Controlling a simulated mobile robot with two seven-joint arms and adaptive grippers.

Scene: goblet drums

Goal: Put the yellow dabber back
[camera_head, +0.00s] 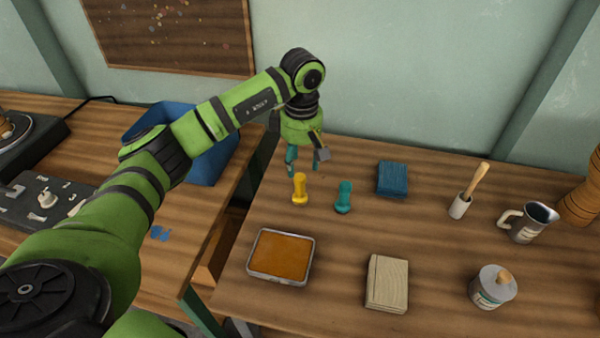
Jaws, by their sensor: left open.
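The yellow dabber (300,189) stands upright on the wooden table, towards its left side. A teal dabber (343,197) stands upright just to its right. My left gripper (306,165) is open and points down, a little behind and above the yellow dabber. No object shows between its fingers, and it looks apart from the dabber. My right gripper is not in view.
A tray with an orange-brown pad (281,256) lies in front of the dabbers.

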